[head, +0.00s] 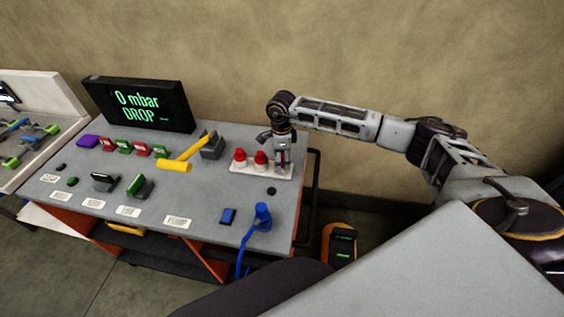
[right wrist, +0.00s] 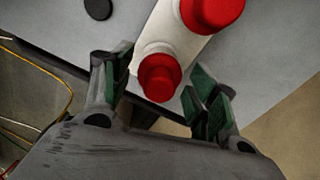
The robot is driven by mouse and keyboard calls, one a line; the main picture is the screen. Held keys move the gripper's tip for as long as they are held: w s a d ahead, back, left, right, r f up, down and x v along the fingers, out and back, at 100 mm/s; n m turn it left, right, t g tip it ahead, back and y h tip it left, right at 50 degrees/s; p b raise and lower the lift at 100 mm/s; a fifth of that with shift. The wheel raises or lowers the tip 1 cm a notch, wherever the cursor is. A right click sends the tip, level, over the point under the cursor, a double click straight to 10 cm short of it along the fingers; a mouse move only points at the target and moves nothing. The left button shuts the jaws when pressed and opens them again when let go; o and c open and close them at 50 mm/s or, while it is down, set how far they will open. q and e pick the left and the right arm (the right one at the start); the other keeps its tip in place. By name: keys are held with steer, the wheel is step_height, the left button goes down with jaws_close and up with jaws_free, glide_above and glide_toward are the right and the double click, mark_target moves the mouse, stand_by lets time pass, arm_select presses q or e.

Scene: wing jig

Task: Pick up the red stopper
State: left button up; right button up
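Two red stoppers, one on the left (head: 239,156) and one on the right (head: 260,158), stand upright side by side on a white strip (head: 240,169) at the bench's right side. My right gripper (head: 282,158) points down over the strip's right end, right of these two. In the right wrist view my right gripper (right wrist: 160,78) is open, with green-padded fingers on either side of a red stopper (right wrist: 159,76). I cannot tell whether they touch it. Another red stopper (right wrist: 212,8) is farther along the strip. My left gripper is not in view.
The grey bench (head: 200,195) holds a yellow-handled tool (head: 178,166), a blue connector (head: 262,215) with a cable, a blue block (head: 228,216) and several small coloured parts. A black display (head: 140,104) reading "0 mbar DROP" stands behind. A dark rail runs along the right edge.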

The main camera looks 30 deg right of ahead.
mark_target(282, 156)
steer(key=c, duration=0.7)
steer(key=shift+r, duration=0.1)
step_height(282, 156, up, 10)
steer(key=shift+f+b, duration=0.2)
steer(key=shift+b, duration=1)
steer(key=shift+r, duration=0.1)
steer(key=shift+r, duration=0.2)
steer(key=shift+r+p, duration=0.6)
steer(key=shift+r, duration=0.7)
steer(key=shift+n, duration=0.4)
